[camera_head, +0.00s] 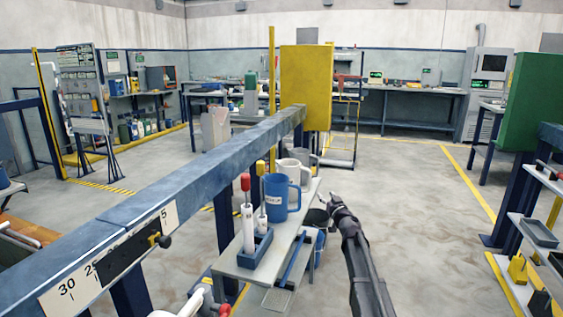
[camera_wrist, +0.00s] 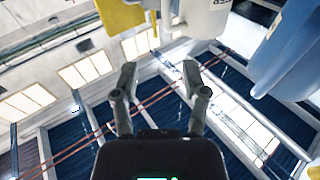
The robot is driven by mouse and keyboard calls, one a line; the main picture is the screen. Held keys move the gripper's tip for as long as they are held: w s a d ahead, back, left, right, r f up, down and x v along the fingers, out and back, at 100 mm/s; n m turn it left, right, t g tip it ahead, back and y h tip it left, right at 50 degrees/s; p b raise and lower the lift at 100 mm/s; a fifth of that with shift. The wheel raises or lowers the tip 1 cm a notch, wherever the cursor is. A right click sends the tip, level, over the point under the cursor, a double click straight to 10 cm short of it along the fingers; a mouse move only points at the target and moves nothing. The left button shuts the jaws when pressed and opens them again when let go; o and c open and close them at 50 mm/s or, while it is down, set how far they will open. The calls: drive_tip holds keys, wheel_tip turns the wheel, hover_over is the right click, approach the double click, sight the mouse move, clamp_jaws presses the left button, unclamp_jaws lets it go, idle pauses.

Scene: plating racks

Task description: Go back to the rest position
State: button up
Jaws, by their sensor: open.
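My arm reaches up from the bottom of the head view, with my gripper (camera_head: 335,203) at its far end, just right of a narrow grey shelf (camera_head: 240,262). In the wrist view my gripper (camera_wrist: 159,78) has its two fingers apart with nothing between them. A blue mug (camera_head: 280,200) stands on the shelf, left of my gripper; it also shows at the right of the wrist view (camera_wrist: 292,55). A white mug (camera_head: 294,173) is behind it and shows at the top of the wrist view (camera_wrist: 207,18).
A blue holder (camera_head: 255,249) with red- and yellow-topped tools stands at the shelf's near end. A long blue beam (camera_head: 190,180) runs along the left. A rack with trays (camera_head: 540,232) stands at the right. Open floor (camera_head: 420,220) lies between arm and rack.

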drive_tip(key=s+a+f+n+g+y, duration=0.1)
drive_tip(key=s+a+f+g, duration=0.25)
drive_tip(key=s, duration=0.35)
drive_tip(key=s+a+f+n+g+y, duration=0.1)
drive_tip(key=s+a+f+g, duration=0.3)
drive_tip(key=s, duration=0.4)
drive_tip(key=s+a+f+n+g+y, duration=0.1)
drive_tip(key=s+a+f+g+y, duration=0.15)
drive_tip(key=s+f, duration=0.35)
drive_tip(key=s+d+f+m+g+h, duration=0.2)
drive_tip(key=s+d+g+h, duration=0.1)
drive_tip(key=s, duration=0.5)
drive_tip(key=s+d+f+m+g+h, duration=0.2)
drive_tip(key=s+d+f+g+h, duration=0.15)
drive_tip(key=s, duration=0.45)
drive_tip(key=s+d+f+m+g+h, duration=0.1)
drive_tip(key=s+d+m+g+h, duration=0.15)
drive_tip(key=s, duration=0.65)
wheel_tip(320, 180, up, 30)
drive_tip(key=p, duration=3)
drive_tip(key=shift+w+d+f+h+p, duration=0.2)
drive_tip(key=shift+w+d+h+p, duration=0.15)
drive_tip(key=shift+h, duration=0.1)
